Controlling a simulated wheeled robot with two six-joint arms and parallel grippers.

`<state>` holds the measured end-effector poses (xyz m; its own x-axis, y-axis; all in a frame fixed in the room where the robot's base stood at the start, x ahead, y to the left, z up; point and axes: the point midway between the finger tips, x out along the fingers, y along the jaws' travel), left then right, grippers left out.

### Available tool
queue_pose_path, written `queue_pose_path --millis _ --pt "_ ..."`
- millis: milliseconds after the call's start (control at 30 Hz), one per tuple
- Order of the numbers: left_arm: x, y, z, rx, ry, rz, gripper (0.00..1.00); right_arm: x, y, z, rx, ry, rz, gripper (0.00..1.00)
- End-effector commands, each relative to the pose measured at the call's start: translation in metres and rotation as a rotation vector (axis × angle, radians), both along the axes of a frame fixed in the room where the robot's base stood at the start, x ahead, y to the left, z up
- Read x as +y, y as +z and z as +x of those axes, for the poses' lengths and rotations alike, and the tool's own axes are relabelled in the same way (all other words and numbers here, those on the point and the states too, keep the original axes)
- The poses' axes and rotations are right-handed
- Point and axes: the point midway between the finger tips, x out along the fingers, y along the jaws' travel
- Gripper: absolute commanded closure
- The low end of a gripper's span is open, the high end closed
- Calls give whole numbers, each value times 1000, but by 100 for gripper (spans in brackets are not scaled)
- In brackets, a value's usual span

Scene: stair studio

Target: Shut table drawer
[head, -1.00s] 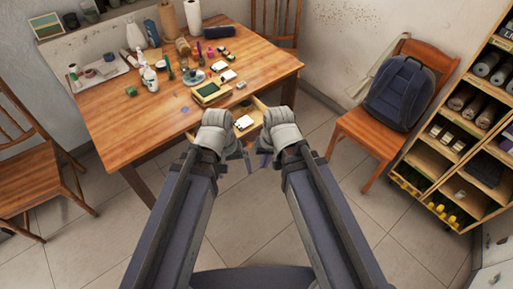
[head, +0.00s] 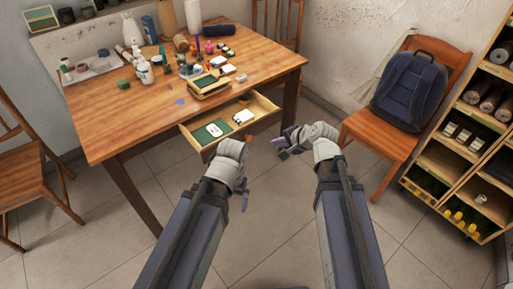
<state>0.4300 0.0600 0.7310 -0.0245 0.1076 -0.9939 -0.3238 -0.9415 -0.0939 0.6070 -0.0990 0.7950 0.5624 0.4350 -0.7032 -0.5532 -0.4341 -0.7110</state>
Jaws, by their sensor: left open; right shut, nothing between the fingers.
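The wooden table (head: 130,98) stands at the upper left in the head view. Its drawer (head: 262,108) is pulled out from the table's front edge. A green item with a white piece (head: 213,130) and a small white box (head: 243,117) lie in the drawer. My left gripper (head: 240,195) is open, just in front of the drawer's left front part; the forearm hides some of the area below. My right gripper (head: 279,147) is shut and empty, to the right of the drawer and apart from it.
A chair with a dark blue backpack (head: 410,88) stands at the right, beside a shelf unit (head: 450,160). Another chair (head: 35,165) is at the left. Bottles, tools and small boxes crowd the tabletop's back. The tiled floor in front is clear.

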Motion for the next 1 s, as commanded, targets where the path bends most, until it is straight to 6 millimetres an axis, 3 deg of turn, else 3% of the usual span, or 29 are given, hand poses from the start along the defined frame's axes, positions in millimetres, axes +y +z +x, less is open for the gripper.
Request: queue_pose_path --millis 267,767,1000 --pt "0 -9 0 1 -4 2 0 2 -8 7 -2 -9 8 100" --pt "0 -77 0 0 -3 1 0 43 -76 60 -2 -6 5 100" --pt "0 -72 0 0 -3 1 0 61 -71 84 -3 -7 6 100"
